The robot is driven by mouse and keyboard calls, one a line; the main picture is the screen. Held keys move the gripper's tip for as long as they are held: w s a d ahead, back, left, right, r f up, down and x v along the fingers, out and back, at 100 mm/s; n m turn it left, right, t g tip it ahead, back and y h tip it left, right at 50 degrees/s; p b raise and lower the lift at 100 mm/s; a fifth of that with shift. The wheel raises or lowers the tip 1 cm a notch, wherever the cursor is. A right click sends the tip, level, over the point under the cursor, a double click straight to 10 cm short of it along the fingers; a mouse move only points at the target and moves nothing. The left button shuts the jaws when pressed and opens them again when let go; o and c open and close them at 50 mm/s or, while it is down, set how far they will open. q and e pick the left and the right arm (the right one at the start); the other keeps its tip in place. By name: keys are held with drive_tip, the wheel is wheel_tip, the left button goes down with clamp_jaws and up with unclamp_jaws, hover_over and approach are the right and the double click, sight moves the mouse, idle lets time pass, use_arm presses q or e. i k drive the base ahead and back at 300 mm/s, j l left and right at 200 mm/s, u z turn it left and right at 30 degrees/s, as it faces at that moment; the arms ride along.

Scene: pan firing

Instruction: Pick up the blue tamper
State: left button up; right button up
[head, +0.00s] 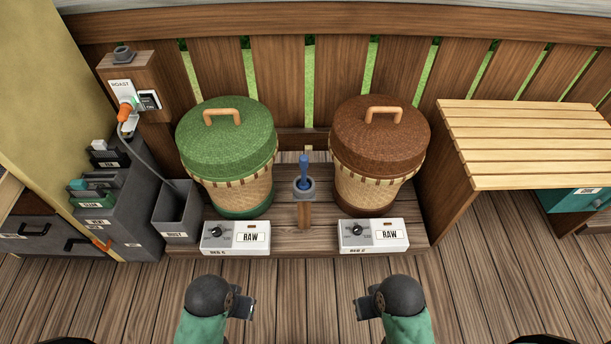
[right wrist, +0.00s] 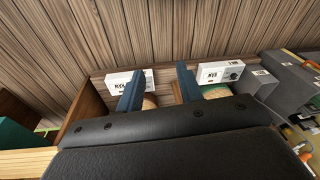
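The blue tamper (head: 304,170) stands upright in a grey ring holder (head: 304,189) on a short wooden post, between two lidded baskets in the head view. I cannot make it out in the right wrist view. My right gripper (head: 362,307) is in front of the low platform, to the right of the tamper and apart from it. The right wrist view shows its two blue fingers (right wrist: 160,88) spread with nothing between them. My left gripper (head: 245,305) is in front of the platform to the left, touching nothing; its finger opening is too small to tell.
A green-lidded basket (head: 228,140) and a brown-lidded basket (head: 381,140) flank the tamper closely. White RAW dial boxes (head: 236,237) (head: 374,235) stand on the platform's front. A grey DUST bin (head: 177,212) is left, a slatted table (head: 530,145) right. The floor in front is clear.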

sight(303, 159)
drive_tip(key=i+l+u, duration=0.2)
drive_tip(key=l+u, duration=0.15)
drive_tip(key=l, duration=0.85)
drive_tip(key=i+l+u, duration=0.1)
drive_tip(key=l+u, duration=0.25)
drive_tip(key=l, duration=0.85)
drive_tip(key=i, duration=0.25)
